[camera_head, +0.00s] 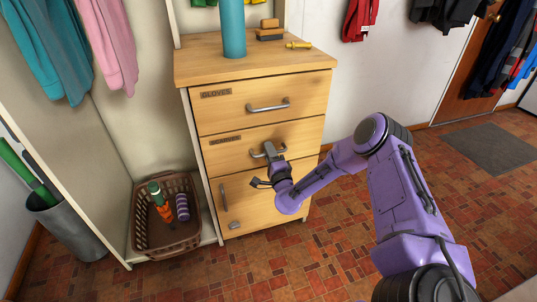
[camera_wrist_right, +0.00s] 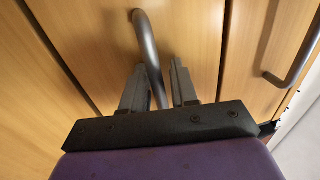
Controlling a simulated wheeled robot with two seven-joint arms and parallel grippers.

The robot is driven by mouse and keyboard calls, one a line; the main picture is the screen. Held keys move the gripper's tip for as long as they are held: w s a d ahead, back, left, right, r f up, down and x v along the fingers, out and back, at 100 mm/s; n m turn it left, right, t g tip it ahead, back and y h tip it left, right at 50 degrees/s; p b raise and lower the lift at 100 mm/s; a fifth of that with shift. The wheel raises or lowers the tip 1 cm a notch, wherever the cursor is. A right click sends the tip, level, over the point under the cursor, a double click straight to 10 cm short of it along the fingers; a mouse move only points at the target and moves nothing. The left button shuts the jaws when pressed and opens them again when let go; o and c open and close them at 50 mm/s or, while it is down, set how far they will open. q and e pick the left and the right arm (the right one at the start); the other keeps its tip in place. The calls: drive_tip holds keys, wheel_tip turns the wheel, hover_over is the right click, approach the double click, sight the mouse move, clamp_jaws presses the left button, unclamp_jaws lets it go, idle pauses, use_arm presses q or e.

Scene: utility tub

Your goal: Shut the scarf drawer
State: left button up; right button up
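The scarf drawer (camera_head: 233,153) is the second front down in the wooden dresser, with a small label too blurred to read. Its front looks about flush with the drawer above; I cannot tell if a small gap remains. My right gripper (camera_head: 265,151) is at its curved metal handle. In the right wrist view, the handle (camera_wrist_right: 146,40) passes between the two fingers of the right gripper (camera_wrist_right: 160,82). Part of the handle is hidden by the gripper. My left gripper is not in view.
The gloves drawer (camera_head: 227,107) above is shut. A lower front (camera_head: 245,210) has a vertical handle. A teal cylinder (camera_head: 233,30) stands on the dresser. A basket (camera_head: 140,235) sits low at the left. The tiled floor at the right is open around a grey mat (camera_head: 485,148).

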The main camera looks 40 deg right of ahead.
idle(0.3)
drive_tip(key=shift+s+a+f, duration=0.1)
drive_tip(key=shift+s+a, duration=0.05)
drive_tip(key=v, duration=1)
drive_tip(key=shift+p, duration=0.35)
drive_tip(key=shift+s, duration=0.1)
